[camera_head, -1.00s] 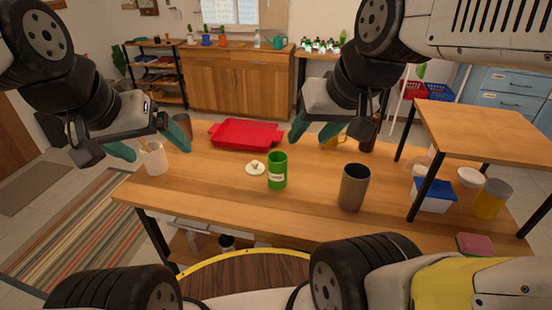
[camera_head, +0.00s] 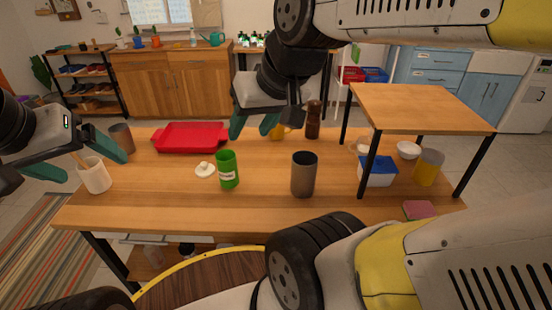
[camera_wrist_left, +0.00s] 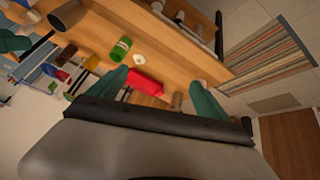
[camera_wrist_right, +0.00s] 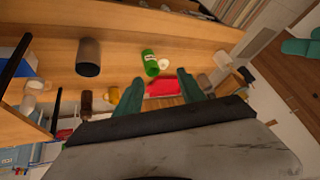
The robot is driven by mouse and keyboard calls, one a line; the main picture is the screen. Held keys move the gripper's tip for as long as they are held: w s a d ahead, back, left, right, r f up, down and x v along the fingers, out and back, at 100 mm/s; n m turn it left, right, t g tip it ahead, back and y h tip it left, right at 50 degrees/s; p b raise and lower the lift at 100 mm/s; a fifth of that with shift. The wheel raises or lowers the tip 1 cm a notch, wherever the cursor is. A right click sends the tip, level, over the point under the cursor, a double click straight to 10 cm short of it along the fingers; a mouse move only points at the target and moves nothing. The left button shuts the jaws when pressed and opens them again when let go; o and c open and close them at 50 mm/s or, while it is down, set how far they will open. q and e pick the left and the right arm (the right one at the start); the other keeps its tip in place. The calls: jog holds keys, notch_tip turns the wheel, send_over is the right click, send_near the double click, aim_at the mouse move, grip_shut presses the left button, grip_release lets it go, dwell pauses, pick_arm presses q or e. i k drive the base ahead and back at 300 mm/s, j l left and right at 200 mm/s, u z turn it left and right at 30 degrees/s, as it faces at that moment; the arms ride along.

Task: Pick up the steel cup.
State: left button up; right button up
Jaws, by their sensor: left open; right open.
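The steel cup (camera_head: 304,174), a tall grey-brown metallic cylinder, stands upright on the wooden table right of the green can (camera_head: 227,170). It also shows upper left in the right wrist view (camera_wrist_right: 88,58) and at the top left edge of the left wrist view (camera_wrist_left: 68,14). My right gripper (camera_head: 252,133) is open and empty, above the back of the table, left of and beyond the cup. My left gripper (camera_head: 92,166) is open and empty at the table's left end, by the white utensil cup (camera_head: 94,176), far from the steel cup.
A red tray (camera_head: 190,138) lies at the back left. A white lid (camera_head: 205,170) sits beside the green can. A brown bottle (camera_head: 313,120) stands behind the steel cup. A raised wooden shelf (camera_head: 420,105) stands right, with a blue-lidded box (camera_head: 378,172) below. Table in front is clear.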

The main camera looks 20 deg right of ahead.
aim_at(305, 164)
jog(key=z, duration=1.6)
jog(key=k+j+z, duration=0.75)
jog(key=z, duration=0.15)
jog(key=i+j, duration=0.1)
jog(key=j, duration=0.15)
jog(key=i+j, duration=0.1)
jog(key=j, duration=0.15)
